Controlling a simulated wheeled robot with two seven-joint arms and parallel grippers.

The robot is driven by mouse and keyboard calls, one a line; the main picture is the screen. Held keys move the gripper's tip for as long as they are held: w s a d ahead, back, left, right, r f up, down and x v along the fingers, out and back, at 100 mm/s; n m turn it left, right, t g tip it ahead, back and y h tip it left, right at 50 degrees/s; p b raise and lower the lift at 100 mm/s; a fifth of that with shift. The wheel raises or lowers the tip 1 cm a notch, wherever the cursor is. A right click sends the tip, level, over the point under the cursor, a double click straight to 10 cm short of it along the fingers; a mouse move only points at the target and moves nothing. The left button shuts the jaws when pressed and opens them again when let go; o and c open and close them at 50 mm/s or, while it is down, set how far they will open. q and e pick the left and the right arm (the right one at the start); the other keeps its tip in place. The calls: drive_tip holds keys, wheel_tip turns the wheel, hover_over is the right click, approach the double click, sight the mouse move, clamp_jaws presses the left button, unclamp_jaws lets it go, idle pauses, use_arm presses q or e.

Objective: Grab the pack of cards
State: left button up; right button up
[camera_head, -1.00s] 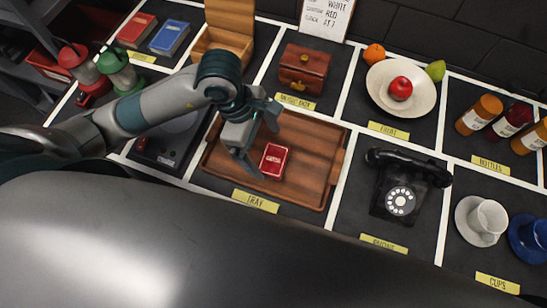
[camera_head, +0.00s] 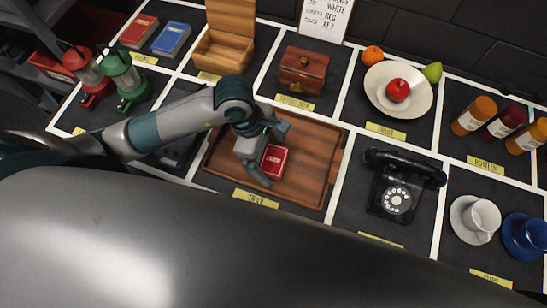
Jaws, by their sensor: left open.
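The pack of cards (camera_head: 274,160) is a small red box with white lettering. It lies on the wooden tray (camera_head: 312,165), left of the tray's middle. My left gripper (camera_head: 272,157) is open and low over the tray. One finger is on the near left side of the pack and the other is beyond it, toward the upper right. I cannot tell whether the fingers touch the pack. The gripper and wrist hide the tray's left part. My right gripper is not in view.
A black rotary telephone (camera_head: 399,187) stands right of the tray. A wooden chest (camera_head: 303,68) and an open wooden box (camera_head: 225,48) stand behind. A fruit plate (camera_head: 424,104), bottles (camera_head: 474,116), cups (camera_head: 482,215), lanterns (camera_head: 126,78) and books (camera_head: 171,38) fill other squares.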

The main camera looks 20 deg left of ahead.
sight(273, 160)
use_arm(q)
drive_tip(key=shift+c, duration=0.3)
drive_tip(key=c, duration=1.1)
drive_tip(key=shift+r, duration=0.15)
drive_tip(key=shift+w+r+b, duration=0.1)
drive_tip(key=shift+r+b, duration=0.2)
drive_tip(key=shift+r, duration=0.25)
drive_tip(key=r, duration=0.2)
drive_tip(key=r+b, duration=0.1)
drive_tip(key=shift+s+d, duration=0.25)
drive_tip(key=s+d+r, duration=0.1)
drive_tip(key=s+d+r+b, duration=0.1)
drive_tip(key=shift+s+d+r, duration=0.1)
drive_tip(key=shift+s+d, duration=0.1)
drive_tip(key=shift+s, duration=0.2)
drive_tip(key=shift+s+d+r+p, duration=0.8)
drive_tip(key=shift+s+p, duration=0.15)
drive_tip(key=shift+p, duration=0.4)
drive_tip(key=shift+s+d+r+p, duration=0.75)
drive_tip(key=shift+s+p, duration=0.25)
drive_tip(key=shift+p, duration=0.3)
drive_tip(key=shift+s+d+r+p, duration=0.8)
drive_tip(key=shift+s+p, duration=0.15)
drive_tip(key=shift+p, duration=0.4)
